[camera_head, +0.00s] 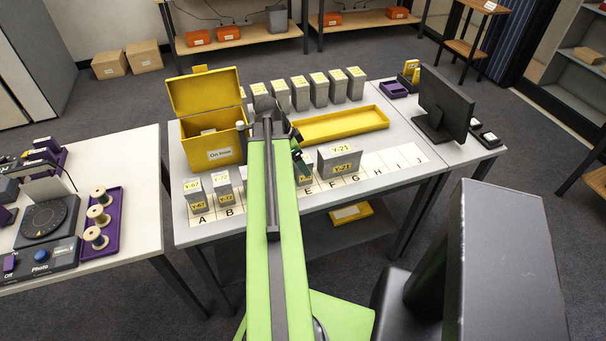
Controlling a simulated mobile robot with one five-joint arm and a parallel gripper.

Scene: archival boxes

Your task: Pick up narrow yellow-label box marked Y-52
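Several narrow grey boxes with yellow labels stand in a row at the back of the table, including one at the row's right end (356,83) and one near its middle (319,89). Their markings are too small to read, so I cannot tell which is Y-52. Two narrow boxes at the front left read Y-67 (195,195) and Y-72 (223,190). A wider box (339,161) reads Y-21. My green arm reaches forward over the table, and my gripper (268,108) is near the back row's left end. Its fingers are not clear, and the arm hides part of the table.
An open yellow bin (211,148) stands left of my arm. A yellow tray (343,125) lies right of it. A lettered white strip (380,165) runs along the front. A monitor (443,103) stands at the right. A side table (130,225) holds spools and a control panel.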

